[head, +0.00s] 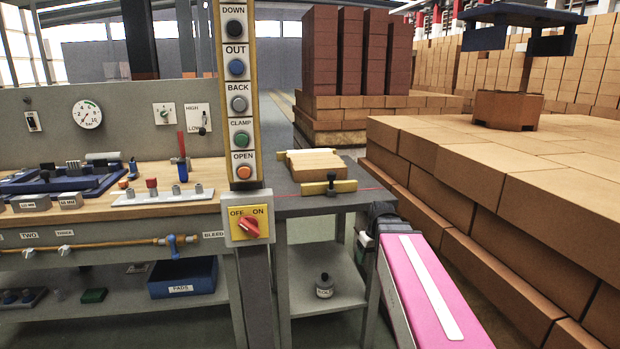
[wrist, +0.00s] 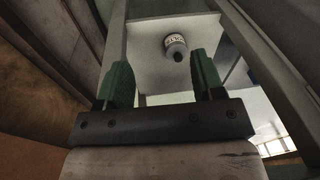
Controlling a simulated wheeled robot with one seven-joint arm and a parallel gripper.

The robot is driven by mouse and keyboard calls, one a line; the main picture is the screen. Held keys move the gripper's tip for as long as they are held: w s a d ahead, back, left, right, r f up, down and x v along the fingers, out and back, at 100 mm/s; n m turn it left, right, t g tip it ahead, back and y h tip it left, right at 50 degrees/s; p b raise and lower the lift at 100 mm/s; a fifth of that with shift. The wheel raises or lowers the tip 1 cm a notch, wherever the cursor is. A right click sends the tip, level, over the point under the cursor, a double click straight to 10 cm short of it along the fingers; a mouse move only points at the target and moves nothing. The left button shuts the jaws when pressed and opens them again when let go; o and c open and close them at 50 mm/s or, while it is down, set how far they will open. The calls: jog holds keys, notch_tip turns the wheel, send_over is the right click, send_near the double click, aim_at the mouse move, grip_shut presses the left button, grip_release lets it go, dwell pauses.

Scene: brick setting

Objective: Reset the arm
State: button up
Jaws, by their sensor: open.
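My gripper (wrist: 160,72) shows two green fingers spread apart in the wrist view, with nothing between them. In the head view my gripper (head: 364,245) is low at the right side of a grey stand (head: 290,207), partly hidden by my pink arm. A small dark-capped bottle (head: 324,286) with a pale label stands on the stand's lower shelf. In the wrist view the bottle (wrist: 176,46) appears beyond the fingertips, apart from them.
A large brick stack (head: 470,190) stands close to the right of my arm. A workbench (head: 100,215) and a button post (head: 238,90) with a red switch (head: 250,227) are at left. A wooden block (head: 315,165) and a yellow bar (head: 345,186) lie on the stand.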

jog(key=s+a+f+m+h, duration=0.1)
jog(key=s+f+m, duration=0.2)
jog(key=s+f, duration=0.6)
notch_tip(320, 180, down, 4)
jog(key=shift+a+r+m+g, duration=0.1)
jog(key=shift+a+m+g, duration=0.05)
jog(key=shift+m+g, duration=0.2)
